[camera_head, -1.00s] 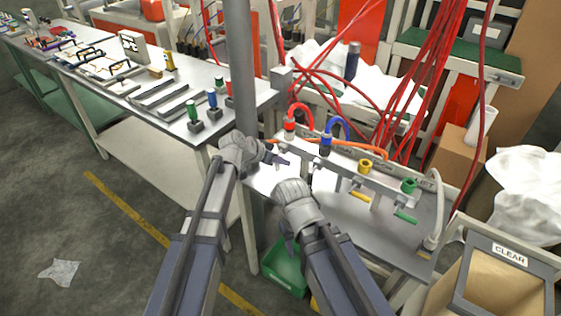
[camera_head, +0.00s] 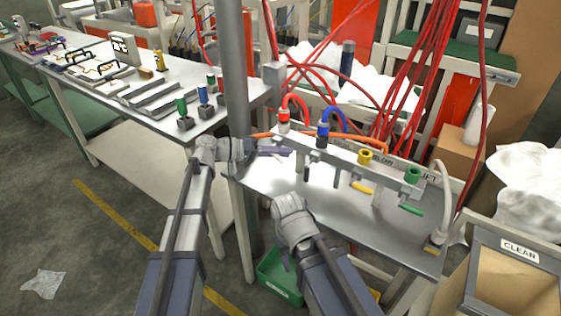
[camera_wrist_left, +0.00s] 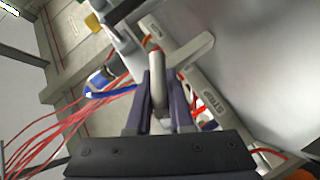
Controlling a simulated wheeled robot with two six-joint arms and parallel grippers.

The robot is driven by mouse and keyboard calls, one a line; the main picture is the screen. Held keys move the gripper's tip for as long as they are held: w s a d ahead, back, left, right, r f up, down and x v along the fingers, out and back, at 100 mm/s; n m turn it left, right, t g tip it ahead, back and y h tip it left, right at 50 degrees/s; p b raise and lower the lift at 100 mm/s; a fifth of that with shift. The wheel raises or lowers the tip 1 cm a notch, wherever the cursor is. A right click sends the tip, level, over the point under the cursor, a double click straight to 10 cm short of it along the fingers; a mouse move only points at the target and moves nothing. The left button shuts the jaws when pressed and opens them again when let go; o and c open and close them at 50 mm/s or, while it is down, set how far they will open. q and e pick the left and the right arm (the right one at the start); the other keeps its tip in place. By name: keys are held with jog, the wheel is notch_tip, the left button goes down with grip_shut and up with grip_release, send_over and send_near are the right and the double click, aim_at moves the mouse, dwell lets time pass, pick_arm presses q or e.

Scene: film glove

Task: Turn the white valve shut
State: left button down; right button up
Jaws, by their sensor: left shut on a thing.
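A grey manifold bar (camera_head: 345,163) with colored ports and levers stands on the metal bench. My left gripper (camera_head: 284,151) is at its left end, below the red-collared port. In the left wrist view, the left fingers (camera_wrist_left: 159,105) are shut on the white valve's handle (camera_wrist_left: 158,82), which lies between them. In the head view the gripper largely hides this handle.
A yellow lever (camera_head: 361,188) and a green lever (camera_head: 411,210) hang from the bar further right. Red hoses (camera_head: 415,80) rise behind it. A grey post (camera_head: 236,90) stands close left of my left gripper. A green bin (camera_head: 280,280) is below.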

pick_arm(q)
jog(key=shift+s+d+r+n+h+b, duration=0.1)
jog(key=shift+r+n+h+b, duration=0.3)
jog(key=shift+n+h+b, duration=0.85)
jog(key=shift+r+n+h+b, duration=0.35)
jog(key=shift+n+h+b, duration=0.45)
jog(key=shift+b, duration=0.75)
jog(key=c, duration=0.8)
grip_release()
jog(key=shift+r+t, duration=0.1)
jog(key=shift+t, duration=0.2)
jog(key=b+v, duration=0.1)
jog(key=v, duration=0.7)
